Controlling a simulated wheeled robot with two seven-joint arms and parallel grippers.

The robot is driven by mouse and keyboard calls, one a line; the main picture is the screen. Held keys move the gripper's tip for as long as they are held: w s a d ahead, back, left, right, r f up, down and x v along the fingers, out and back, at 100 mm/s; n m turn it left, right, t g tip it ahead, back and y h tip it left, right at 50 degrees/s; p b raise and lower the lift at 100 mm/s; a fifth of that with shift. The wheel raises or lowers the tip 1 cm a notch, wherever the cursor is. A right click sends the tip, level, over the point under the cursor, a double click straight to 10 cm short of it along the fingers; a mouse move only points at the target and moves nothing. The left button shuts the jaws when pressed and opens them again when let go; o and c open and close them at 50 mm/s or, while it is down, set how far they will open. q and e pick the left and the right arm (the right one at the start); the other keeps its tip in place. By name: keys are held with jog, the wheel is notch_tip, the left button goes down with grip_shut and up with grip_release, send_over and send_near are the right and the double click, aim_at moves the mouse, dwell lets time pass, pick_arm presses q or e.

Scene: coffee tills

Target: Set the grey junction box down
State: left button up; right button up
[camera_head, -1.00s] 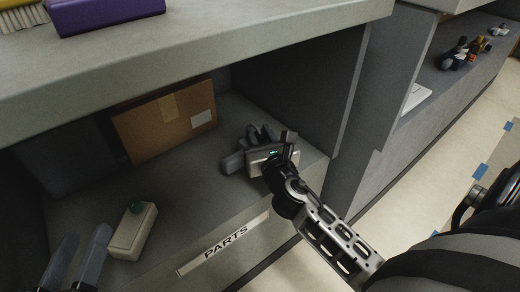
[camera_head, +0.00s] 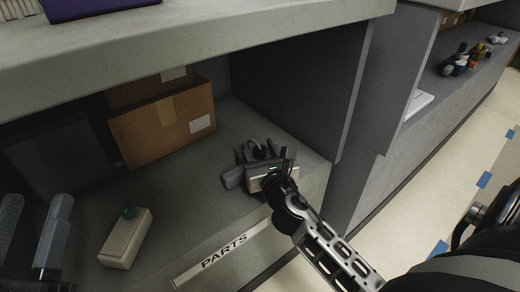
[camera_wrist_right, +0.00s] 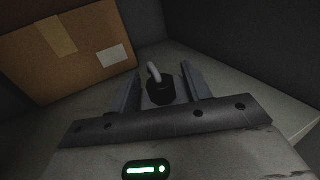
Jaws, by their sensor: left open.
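The pale grey junction box (camera_head: 125,238) with a green knob on top lies on the shelf floor at the left in the head view. My left gripper (camera_head: 36,208) is to its left, open and empty, its fingers apart and clear of the box. My right gripper (camera_head: 259,165) is at the right part of the shelf. In the right wrist view its fingers (camera_wrist_right: 160,82) stand apart, with a black part (camera_wrist_right: 160,91) with a pale curved lever between them. I cannot tell whether they touch it.
A cardboard box (camera_head: 162,130) stands at the back of the shelf. A PARTS label (camera_head: 224,250) is on the front edge. The slab above (camera_head: 200,45) and the side wall (camera_head: 300,95) bound the space.

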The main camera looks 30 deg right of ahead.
jog(key=shift+r, duration=0.15)
jog(key=shift+s+a, duration=0.1)
jog(key=shift+s, duration=0.25)
jog(key=v, duration=0.5)
jog(key=shift+s+p, duration=0.25)
jog(key=shift+p, duration=0.1)
jog(key=shift+s+a, duration=0.2)
jog(key=shift+s, duration=0.45)
pick_arm(q)
jog(key=shift+f+n+y, duration=0.5)
jog(key=shift+f+n, duration=0.25)
jog(key=shift+n, duration=0.05)
jog(key=shift+g, duration=0.3)
